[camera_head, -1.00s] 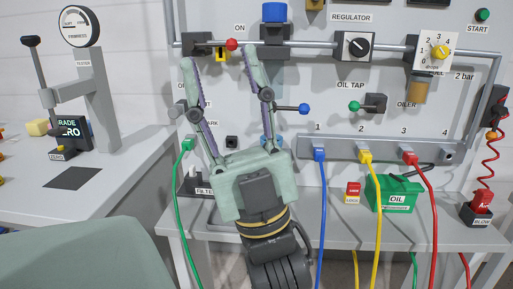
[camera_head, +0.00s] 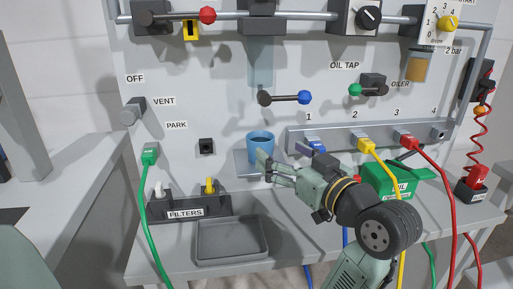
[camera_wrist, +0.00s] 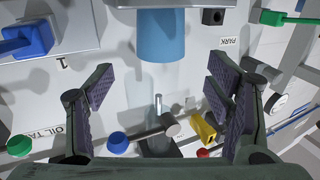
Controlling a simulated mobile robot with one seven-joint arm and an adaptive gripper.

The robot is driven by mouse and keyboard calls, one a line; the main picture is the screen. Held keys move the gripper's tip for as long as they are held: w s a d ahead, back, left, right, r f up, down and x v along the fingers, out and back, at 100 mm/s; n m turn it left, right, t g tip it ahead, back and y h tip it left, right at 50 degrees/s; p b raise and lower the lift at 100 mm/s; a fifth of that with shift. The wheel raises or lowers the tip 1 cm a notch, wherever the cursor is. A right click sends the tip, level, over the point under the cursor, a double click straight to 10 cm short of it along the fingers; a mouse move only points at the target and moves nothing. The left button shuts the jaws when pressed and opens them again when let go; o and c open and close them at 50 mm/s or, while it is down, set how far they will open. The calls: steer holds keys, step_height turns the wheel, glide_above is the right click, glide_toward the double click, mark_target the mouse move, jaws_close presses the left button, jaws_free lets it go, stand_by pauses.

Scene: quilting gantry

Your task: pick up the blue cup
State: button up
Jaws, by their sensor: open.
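The blue cup (camera_head: 262,145) stands upright on a small grey shelf (camera_head: 242,164) at the panel, below the lever with the blue knob. My gripper (camera_head: 265,169) is open and comes in from the right, its fingertips at the cup's lower right in the head view and hiding part of its base. In the wrist view, which is upside down, the cup (camera_wrist: 163,36) lies ahead, centred between the open fingers (camera_wrist: 162,80). Nothing is between the fingers. I cannot tell whether a fingertip touches the cup.
The blue-knobbed lever (camera_head: 285,98) and a clear tube (camera_head: 261,62) are above the cup. A filter holder (camera_head: 187,206) and an empty grey tray (camera_head: 232,240) are in front on the left. Hoses and the green oil box (camera_head: 388,181) are on the right.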

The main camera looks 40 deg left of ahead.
mark_target(267, 142)
steer(key=p+x, duration=0.2)
steer(key=x, duration=0.7)
steer(key=shift+f, duration=0.1)
steer(key=shift+c, duration=0.3)
steer(key=c, duration=1.2)
